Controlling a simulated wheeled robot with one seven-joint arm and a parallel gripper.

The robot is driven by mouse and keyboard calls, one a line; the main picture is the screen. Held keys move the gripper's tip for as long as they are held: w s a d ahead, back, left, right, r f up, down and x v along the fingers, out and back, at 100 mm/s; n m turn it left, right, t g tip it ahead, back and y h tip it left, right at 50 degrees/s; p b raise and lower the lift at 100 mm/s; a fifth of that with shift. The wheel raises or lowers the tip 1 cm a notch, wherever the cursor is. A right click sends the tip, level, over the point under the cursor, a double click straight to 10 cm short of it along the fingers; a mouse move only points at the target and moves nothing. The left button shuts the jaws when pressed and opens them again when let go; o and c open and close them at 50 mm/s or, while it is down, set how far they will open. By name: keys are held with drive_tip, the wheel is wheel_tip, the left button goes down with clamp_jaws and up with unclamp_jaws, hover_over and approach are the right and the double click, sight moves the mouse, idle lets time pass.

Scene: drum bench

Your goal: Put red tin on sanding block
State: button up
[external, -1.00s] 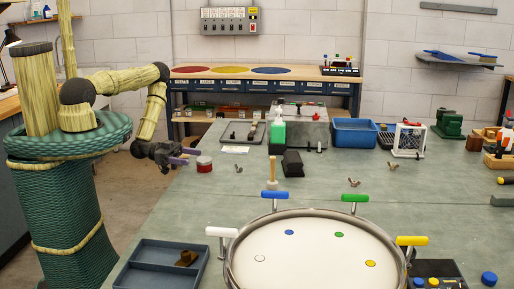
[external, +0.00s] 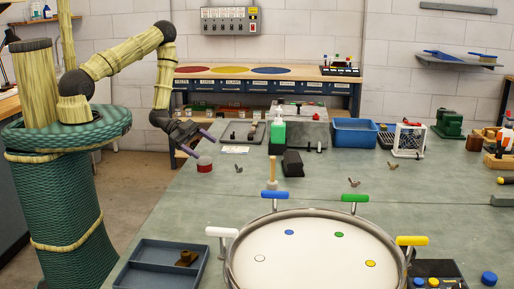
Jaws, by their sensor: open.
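The red tin (external: 204,167) stands upright on the green bench top near its left edge, with a pale lid. My gripper (external: 202,146) is open and empty, just above the tin, its purple fingers pointing down and to the right. From this angle I cannot tell whether the fingers are directly over the tin. A dark block with a sloped top (external: 292,163) stands on the bench to the right of the tin; it may be the sanding block, but I cannot tell for sure. A small grey block (external: 502,200) lies at the right edge.
A wing nut (external: 239,169) lies just right of the tin. A mallet (external: 271,172) stands behind the large drum (external: 318,250). A green bottle (external: 277,133) and a blue bin (external: 354,132) are farther back. A divided tray (external: 150,275) is at the front left. The middle right is mostly clear.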

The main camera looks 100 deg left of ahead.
drive_tip(key=shift+w+r+m+g, duration=0.2)
drive_tip(key=shift+w+m+g, duration=0.1)
drive_tip(key=shift+w+g, duration=0.4)
drive_tip(key=shift+w+d+r+g+y, duration=0.1)
drive_tip(key=shift+w+r+g+y, duration=0.1)
drive_tip(key=shift+g+y, duration=0.6)
drive_tip(key=s+d+r+n+g+y+b, duration=0.35)
drive_tip(key=s+d+r+n+g, duration=0.5)
drive_tip(key=d+r, duration=0.6)
drive_tip(key=m+g, duration=0.1)
drive_tip(key=m, duration=0.1)
hover_over(198, 161)
drive_tip(key=w+a, duration=0.2)
drive_tip(key=shift+s+a+f+b, duration=0.1)
drive_tip(key=shift+f+b, duration=0.1)
drive_tip(key=shift+f, duration=0.35)
drive_tip(key=shift+s+a+f+b, duration=0.1)
drive_tip(key=shift+f+b, duration=0.1)
drive_tip(key=shift+f, duration=0.3)
drive_tip(key=shift+d, duration=0.1)
